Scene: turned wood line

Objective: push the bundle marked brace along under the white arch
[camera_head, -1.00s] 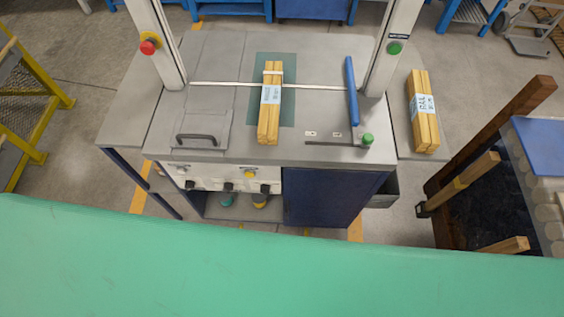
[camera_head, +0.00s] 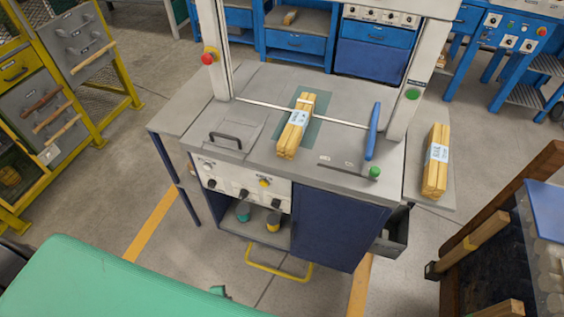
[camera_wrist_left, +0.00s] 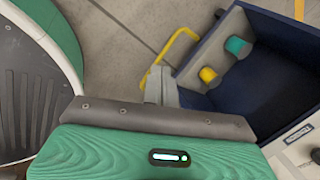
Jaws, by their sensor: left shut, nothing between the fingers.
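A bundle of wooden sticks (camera_head: 290,138) with a pale label lies on the grey bench top (camera_head: 265,155), partly on a dark green patch. Its label is too small to read now. Its far end lies across the thin pale line between the posts of the white arch (camera_head: 216,55); most of it is on the near side. A second labelled bundle (camera_head: 431,180) lies on the right side shelf. My left gripper (camera_wrist_left: 162,86) shows in the left wrist view, shut and empty, above the floor near a yellow handle, away from both bundles. My right gripper is not in view.
A blue bar (camera_head: 372,132) and a green button (camera_head: 374,172) stand right of the bundle. A flat lid with a dark handle (camera_head: 226,139) is at left. The yellow handle (camera_head: 279,272) sticks out low in front. A dark wooden rack (camera_head: 490,225) stands at right.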

